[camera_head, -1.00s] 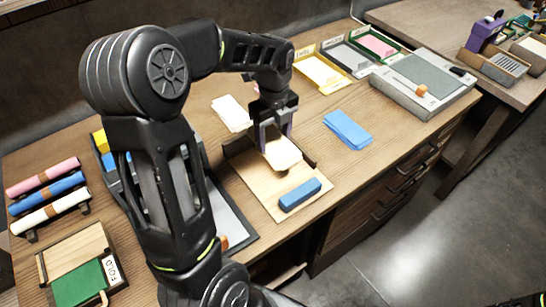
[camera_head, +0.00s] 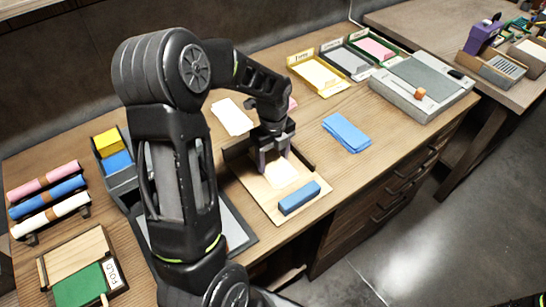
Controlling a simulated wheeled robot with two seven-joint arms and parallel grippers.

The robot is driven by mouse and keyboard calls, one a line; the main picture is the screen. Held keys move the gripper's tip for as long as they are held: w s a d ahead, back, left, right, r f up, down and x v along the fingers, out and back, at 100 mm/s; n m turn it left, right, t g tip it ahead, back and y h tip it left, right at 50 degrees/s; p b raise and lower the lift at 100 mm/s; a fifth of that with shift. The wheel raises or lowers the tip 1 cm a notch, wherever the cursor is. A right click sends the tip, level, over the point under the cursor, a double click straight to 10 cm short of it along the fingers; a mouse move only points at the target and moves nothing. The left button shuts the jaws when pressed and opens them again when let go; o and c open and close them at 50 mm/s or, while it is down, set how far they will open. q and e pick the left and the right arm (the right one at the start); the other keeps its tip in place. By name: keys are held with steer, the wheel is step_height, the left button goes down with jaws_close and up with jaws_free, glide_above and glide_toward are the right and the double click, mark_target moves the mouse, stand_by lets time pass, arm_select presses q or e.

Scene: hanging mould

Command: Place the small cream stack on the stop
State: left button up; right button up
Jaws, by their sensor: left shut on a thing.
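The small cream stack (camera_head: 283,174) is low over or on the wooden board (camera_head: 257,187); I cannot tell whether it touches. My left gripper (camera_head: 275,163) is shut on its back part and hides that part. The stop seems to be the dark raised edging (camera_head: 237,148) along the back of the board. The gripper and wrist hide its middle, so contact between stack and stop cannot be seen. A blue bar (camera_head: 299,198) lies at the board's front. My right gripper is not in view.
A larger cream stack (camera_head: 232,116) lies behind the board, with a pink thing (camera_head: 292,103) partly hidden by my wrist. A blue stack (camera_head: 346,132) lies to the right. Labelled trays (camera_head: 318,75) and a grey box (camera_head: 423,85) stand farther back. Coloured rolls (camera_head: 48,194) sit at left.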

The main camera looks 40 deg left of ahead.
mark_target(273, 162)
arm_select(q)
steer(key=shift+f, duration=0.25)
steer(key=o, duration=1.4)
steer(key=shift+r, duration=0.1)
step_height(273, 162, up, 12)
steer(key=shift+r+b, duration=0.2)
steer(key=shift+b, duration=0.4)
